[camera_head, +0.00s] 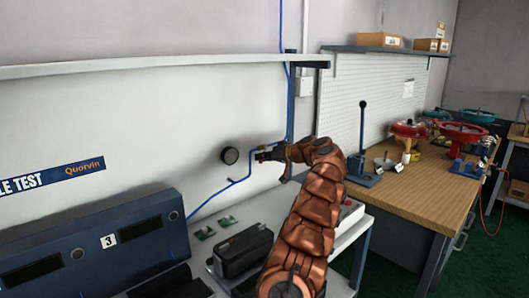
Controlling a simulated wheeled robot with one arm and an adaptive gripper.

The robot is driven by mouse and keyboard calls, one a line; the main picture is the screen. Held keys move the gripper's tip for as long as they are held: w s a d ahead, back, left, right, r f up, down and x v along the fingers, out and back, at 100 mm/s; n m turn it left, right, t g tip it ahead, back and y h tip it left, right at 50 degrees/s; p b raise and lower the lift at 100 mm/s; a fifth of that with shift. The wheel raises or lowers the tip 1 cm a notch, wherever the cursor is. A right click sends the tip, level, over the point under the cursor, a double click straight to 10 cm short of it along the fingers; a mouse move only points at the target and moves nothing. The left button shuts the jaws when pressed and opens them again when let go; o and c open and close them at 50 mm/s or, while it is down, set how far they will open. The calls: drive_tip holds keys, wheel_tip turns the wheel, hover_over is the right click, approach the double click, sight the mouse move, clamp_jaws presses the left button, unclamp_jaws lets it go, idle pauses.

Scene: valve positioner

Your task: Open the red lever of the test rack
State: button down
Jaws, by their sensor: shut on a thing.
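The test rack is a white bench with an upright white back panel (130,115) and a blue line (208,198) running along that panel. My copper-coloured arm reaches up from the bottom of the view.
A blue console (90,250) marked 3 stands at the lower left. A shelf (150,65) runs above. A wooden workbench (415,185) with red valves is at the right.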

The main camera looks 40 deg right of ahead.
drive_tip(key=m+p, duration=0.1)
drive_tip(key=r+m+y+p, duration=0.1)
drive_tip(key=shift+a+m+t+p, duration=0.3)
drive_tip(key=shift+a+m+p, duration=0.05)
drive_tip(key=shift+a+m, duration=0.05)
drive_tip(key=shift+a+r+m+t+y+p, duration=0.15)
drive_tip(key=shift+m+y+p, duration=0.25)
drive_tip(key=shift+m, duration=0.1)
drive_tip(key=shift+a+r+m+t+y+p, duration=0.1)
drive_tip(key=shift+m+t+y+p, duration=0.05)
drive_tip(key=shift+m+y+p, duration=0.3)
drive_tip(key=m, duration=0.1)
drive_tip(key=r+m+y+p, duration=0.1)
drive_tip(key=shift+a+m+t, duration=0.2)
drive_tip(key=shift+m+t, duration=0.15)
drive_tip(key=shift+t, duration=0.05)
drive_tip(key=shift+r+m+t, duration=0.3)
drive_tip(key=shift+m+t, duration=0.2)
drive_tip(key=shift+m, duration=0.7)
drive_tip(key=c, duration=1.1)
unclamp_jaws()
drive_tip(key=shift+c, duration=0.2)
drive_tip(key=v, duration=1.2)
